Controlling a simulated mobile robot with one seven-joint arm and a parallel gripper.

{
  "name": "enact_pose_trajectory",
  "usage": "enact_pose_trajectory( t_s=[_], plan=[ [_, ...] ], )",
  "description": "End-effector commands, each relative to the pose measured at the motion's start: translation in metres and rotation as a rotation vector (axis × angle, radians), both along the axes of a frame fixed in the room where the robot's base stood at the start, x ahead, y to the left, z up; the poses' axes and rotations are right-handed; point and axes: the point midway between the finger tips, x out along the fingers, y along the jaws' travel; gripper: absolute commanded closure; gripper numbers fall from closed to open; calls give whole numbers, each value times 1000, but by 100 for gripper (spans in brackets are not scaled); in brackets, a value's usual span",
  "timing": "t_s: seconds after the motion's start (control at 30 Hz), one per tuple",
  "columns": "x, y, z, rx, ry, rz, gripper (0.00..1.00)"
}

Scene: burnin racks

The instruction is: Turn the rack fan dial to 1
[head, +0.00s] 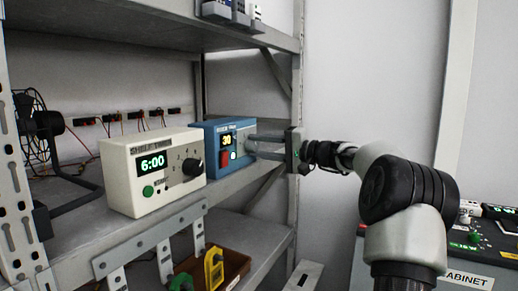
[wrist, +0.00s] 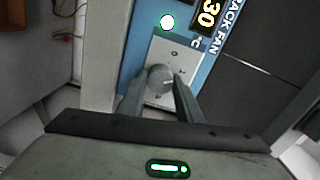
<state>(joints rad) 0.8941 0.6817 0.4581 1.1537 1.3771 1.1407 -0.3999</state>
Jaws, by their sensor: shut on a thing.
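The rack fan unit is a blue box (head: 228,165) on the shelf in the head view, with a yellow "30" display (head: 227,140). In the wrist view its face shows the "RACK FAN" label (wrist: 228,24), a lit white-green button (wrist: 167,22) and a pale dial plate (wrist: 157,52). The round grey dial (wrist: 160,76) sits on that plate. My gripper (wrist: 158,86) is shut on the dial, one finger on each side. In the head view my gripper (head: 252,145) reaches the box from the right, and its fingers hide the dial. I cannot read the dial's setting.
A cream shelf timer (head: 150,188) showing 6:00, with a black knob, stands left of the blue box. A rack upright (head: 297,190) is close by my gripper. A black fan (head: 35,125) is far left.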

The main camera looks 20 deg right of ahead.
Motion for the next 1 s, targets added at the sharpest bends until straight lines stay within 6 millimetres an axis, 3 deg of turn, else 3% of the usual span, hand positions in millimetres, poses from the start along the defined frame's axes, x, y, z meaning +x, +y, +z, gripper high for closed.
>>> enact_pose_trajectory(
  t_s=[0.23, 0.27, 0.37, 0.73, 1.0],
  plan=[
    [0, 0, -2, -1, 2, 1, 90],
    [0, 0, -2, -1, 2, 1, 63],
    [0, 0, -1, 0, 3, 1, 50],
    [-4, -4, 0, 0, 1, -1, 50],
    [-44, -37, 2, 0, 3, -5, 50]
  ],
)
